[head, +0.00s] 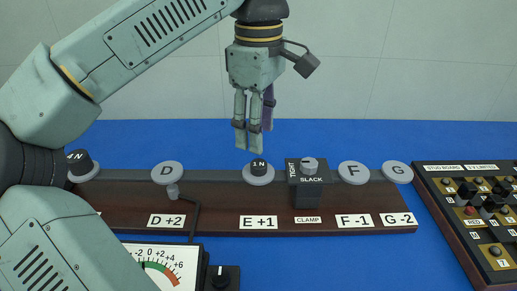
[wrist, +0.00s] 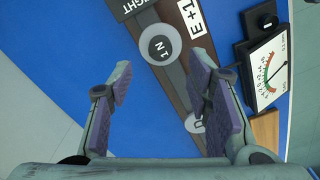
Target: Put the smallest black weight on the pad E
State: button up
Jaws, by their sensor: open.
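A small black weight marked 1 N (head: 259,164) stands upright on the round grey pad (head: 258,179) above the label E +1. The wrist view also shows this weight (wrist: 160,46), ahead of the fingers. My gripper (head: 248,140) is open and empty just above the weight, slightly left of it in the head view. In the wrist view the gripper (wrist: 163,68) has its purple-padded fingers wide apart. A larger black weight marked 4 N (head: 79,161) stands on a grey pad at the far left, partly hidden by my arm.
Pad D (head: 167,172) is empty, left of pad E. A clamp block (head: 308,190) marked TIGHT and SLACK stands close right of pad E. Pads F (head: 354,173) and G (head: 398,173) are empty. A dial gauge (head: 165,264) is in front, and a stud board (head: 470,215) at right.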

notch_tip(320, 180, up, 5)
jog(key=shift+r, duration=0.2)
